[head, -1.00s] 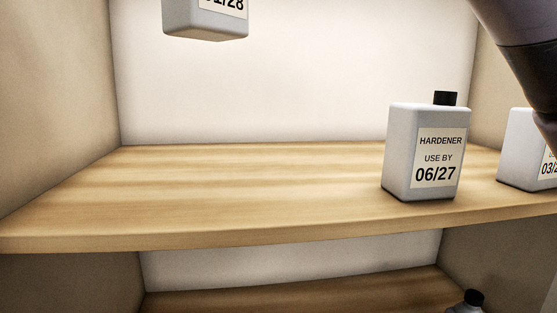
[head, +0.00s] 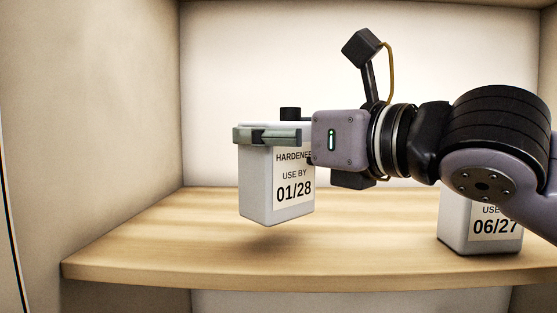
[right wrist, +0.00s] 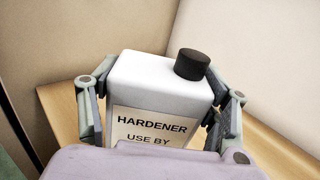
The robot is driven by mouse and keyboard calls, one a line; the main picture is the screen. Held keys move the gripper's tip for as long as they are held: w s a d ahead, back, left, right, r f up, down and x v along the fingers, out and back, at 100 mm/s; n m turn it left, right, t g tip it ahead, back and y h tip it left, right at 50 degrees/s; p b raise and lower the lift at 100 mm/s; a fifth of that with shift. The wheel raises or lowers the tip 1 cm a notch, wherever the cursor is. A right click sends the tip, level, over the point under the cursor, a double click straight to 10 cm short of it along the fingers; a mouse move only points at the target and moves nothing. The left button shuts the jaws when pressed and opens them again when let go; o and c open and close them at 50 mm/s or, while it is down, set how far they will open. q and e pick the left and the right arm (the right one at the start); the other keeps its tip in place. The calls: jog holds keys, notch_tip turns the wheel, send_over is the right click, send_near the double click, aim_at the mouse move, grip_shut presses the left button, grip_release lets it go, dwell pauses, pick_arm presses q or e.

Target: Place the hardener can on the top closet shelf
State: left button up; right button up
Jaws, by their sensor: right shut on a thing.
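The hardener can (head: 258,190) is a white-grey block-shaped can with a black cap and a label reading "USE BY 01/28". My right gripper (head: 268,136) is shut on its upper part. It holds the can upright above the wooden closet shelf (head: 140,240), with a shadow on the boards below it. In the right wrist view the can (right wrist: 150,75) sits between the two fingers of the gripper (right wrist: 162,92), its cap and upper label visible. My left gripper is not in view.
Another hardener can (head: 453,228), marked 06/27, stands on the shelf at the right, partly hidden behind my right arm. The closet's left wall (head: 90,120) and back wall (head: 240,50) bound the space. The shelf's left part is clear.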

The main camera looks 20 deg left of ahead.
aim_at(295, 166)
notch_tip(295, 166, down, 3)
jog(key=shift+d+f, duration=0.1)
jog(key=shift+w, duration=0.1)
jog(key=shift+f, duration=0.1)
jog(key=o, duration=1.1)
jog(key=shift+f, duration=0.15)
jog(key=o, duration=0.5)
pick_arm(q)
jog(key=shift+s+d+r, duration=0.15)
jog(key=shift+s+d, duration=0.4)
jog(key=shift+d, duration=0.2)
